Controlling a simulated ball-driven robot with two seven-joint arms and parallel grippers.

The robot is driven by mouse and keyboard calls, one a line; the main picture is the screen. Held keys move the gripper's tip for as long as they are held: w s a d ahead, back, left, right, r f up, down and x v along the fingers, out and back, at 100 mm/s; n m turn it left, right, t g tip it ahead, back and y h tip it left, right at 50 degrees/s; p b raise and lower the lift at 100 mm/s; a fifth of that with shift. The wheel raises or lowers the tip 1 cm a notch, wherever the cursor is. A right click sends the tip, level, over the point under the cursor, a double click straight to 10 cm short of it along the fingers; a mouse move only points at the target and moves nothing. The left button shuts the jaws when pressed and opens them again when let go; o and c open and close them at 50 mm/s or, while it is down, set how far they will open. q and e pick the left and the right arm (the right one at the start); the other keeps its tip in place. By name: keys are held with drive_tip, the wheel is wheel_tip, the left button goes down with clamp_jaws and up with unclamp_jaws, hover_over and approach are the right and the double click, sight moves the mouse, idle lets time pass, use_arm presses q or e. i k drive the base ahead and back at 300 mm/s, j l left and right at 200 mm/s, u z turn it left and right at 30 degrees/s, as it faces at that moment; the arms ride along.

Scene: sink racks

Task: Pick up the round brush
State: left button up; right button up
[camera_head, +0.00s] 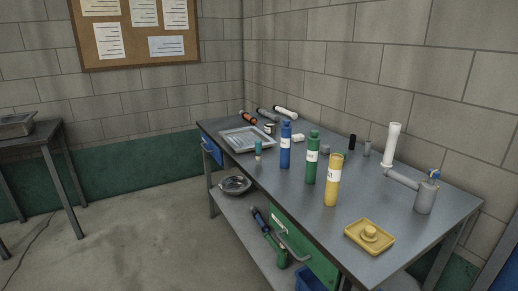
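No object is clear enough for me to name it the round brush with certainty. A small upright piece with a teal top and a pale lower end (258,149) stands on the grey table (405,252), in front of the metal tray; it may be a brush. A yellow round knobbed piece (370,233) sits on a yellow rectangular dish (357,239) near the table's front right; it is too small to tell whether it has bristles. Neither of my grippers is in view.
Blue (286,146), green (312,158) and yellow (333,180) bottles stand mid-table. A metal tray (228,138) lies at the far left end. A grey fixture with a white upright tube (391,145) stands at right. A lower shelf holds a bowl (235,185).

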sight(258, 144)
drive_tip(key=i+j+z, duration=0.1)
drive_tip(key=i+j, duration=0.15)
drive_tip(key=i+j+z, duration=0.1)
drive_tip(key=i+j, duration=0.2)
drive_tip(key=i+j+z, duration=0.1)
drive_tip(key=i+j, duration=0.15)
drive_tip(key=j, duration=0.2)
drive_tip(key=i+j+z, duration=0.1)
drive_tip(key=j, duration=0.25)
drive_tip(key=i+j, duration=0.35)
drive_tip(key=i+j+z, duration=0.15)
drive_tip(key=j, duration=0.25)
drive_tip(key=i, duration=0.05)
